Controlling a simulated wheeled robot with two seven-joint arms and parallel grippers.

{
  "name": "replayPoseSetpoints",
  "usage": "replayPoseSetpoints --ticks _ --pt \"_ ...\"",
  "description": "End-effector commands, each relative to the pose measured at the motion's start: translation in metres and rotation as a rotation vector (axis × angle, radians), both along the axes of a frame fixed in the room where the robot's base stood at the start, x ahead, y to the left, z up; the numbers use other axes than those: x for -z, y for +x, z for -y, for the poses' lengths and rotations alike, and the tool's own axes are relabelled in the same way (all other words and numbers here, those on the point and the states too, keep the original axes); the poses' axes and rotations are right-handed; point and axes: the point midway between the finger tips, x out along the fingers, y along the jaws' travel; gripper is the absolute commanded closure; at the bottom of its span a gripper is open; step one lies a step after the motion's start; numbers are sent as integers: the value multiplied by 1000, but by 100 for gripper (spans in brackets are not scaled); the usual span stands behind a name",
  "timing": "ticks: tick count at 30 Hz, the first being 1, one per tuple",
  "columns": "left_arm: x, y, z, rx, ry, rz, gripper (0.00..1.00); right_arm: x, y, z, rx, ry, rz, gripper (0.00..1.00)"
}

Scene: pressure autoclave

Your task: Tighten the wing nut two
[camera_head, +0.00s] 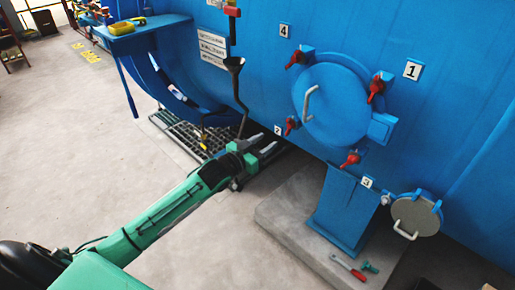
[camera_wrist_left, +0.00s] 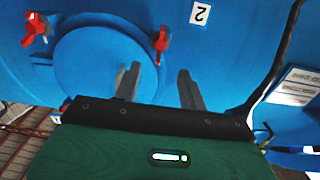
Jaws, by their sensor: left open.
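Wing nut two (camera_head: 291,125) is a red wing nut by the label "2" (camera_head: 277,130), at the lower left edge of the round blue door (camera_head: 335,105). It also shows in the left wrist view (camera_wrist_left: 161,42), beside its label and beyond my fingertips. My left gripper (camera_head: 271,143) is open and empty, just below and left of wing nut two, apart from it. In the left wrist view, its two fingers (camera_wrist_left: 158,75) are spread, with the door behind them. My right gripper is not in view.
Other red wing nuts sit by labels 4 (camera_head: 297,58), 1 (camera_head: 377,87) and 3 (camera_head: 350,158). A grey door handle (camera_head: 308,103) sticks out. A small round hatch (camera_head: 415,216) is at lower right. A metal grating (camera_head: 185,127) lies behind my arm; open floor (camera_head: 90,150) is at left.

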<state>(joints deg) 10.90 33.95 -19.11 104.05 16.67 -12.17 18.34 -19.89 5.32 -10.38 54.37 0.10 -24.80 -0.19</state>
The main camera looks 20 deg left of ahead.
Motion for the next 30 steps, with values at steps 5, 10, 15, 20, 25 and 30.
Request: replayPoseSetpoints --ticks 5,10,15,20,25,30 --pt "1 -18 -7 0 1 -2 58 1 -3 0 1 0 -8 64" --pt "0 -24 -9 0 0 -1 58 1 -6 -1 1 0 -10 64" --pt "0 -25 -9 0 0 0 58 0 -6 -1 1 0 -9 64" --pt "0 -25 -9 0 0 0 58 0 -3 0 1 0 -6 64" --pt "1 -25 -10 -1 1 -2 58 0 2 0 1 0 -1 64" --pt "43 -21 -23 -47 17 -72 58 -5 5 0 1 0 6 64"
